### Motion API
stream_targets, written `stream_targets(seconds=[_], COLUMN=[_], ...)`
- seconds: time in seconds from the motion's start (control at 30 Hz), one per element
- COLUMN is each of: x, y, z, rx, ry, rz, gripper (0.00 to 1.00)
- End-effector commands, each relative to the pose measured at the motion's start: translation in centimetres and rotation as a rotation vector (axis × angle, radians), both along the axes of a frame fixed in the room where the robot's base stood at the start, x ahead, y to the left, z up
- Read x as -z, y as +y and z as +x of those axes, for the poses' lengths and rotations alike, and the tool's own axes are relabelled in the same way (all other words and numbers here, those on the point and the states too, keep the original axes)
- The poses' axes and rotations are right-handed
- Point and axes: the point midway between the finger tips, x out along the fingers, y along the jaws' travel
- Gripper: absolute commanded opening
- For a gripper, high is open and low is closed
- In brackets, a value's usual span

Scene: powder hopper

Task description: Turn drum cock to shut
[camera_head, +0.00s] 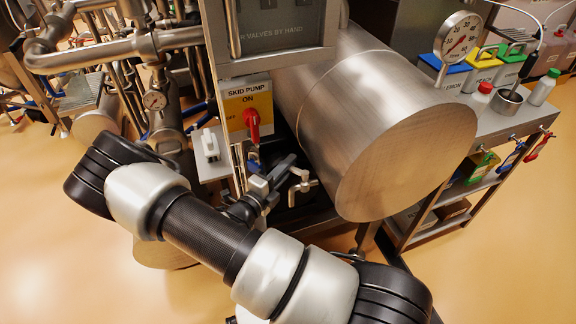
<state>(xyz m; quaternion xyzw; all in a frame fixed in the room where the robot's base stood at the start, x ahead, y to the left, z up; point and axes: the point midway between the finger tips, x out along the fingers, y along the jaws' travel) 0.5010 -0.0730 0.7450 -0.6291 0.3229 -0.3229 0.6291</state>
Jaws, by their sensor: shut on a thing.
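The steel drum (400,150) lies on its side in the middle right, with its round end facing me. The drum cock (304,186) is a small metal tap low at the left of the drum. My gripper (286,166) reaches in from the left, below the skid pump panel, and its tip is at the cock. It is shut on the cock's handle, which is mostly hidden by the fingers. The exact angle of the handle is hard to tell from here.
The skid pump panel (248,106) with its red knob (252,124) is just above my gripper. A steel bench (497,122) with bottles and coloured containers is at the right. Tan floor is open at the lower left.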

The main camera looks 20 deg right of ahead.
Motion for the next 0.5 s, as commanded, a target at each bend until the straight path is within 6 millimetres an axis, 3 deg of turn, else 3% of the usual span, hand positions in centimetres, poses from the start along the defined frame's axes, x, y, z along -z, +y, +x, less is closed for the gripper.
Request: stream_targets(seconds=[0.27, 0.3, 0.4, 0.5], x=[0.04, 0.04, 0.03, 0.03], y=[0.04, 0.04, 0.03, 0.03], z=[-0.04, -0.04, -0.04, -0.03], rx=[0.0, 0.0, 0.0, 0.0], ry=[0.001, 0.001, 0.001, 0.001], rz=[0.001, 0.001, 0.001, 0.001], gripper=[0.0, 0.18, 0.34, 0.34])
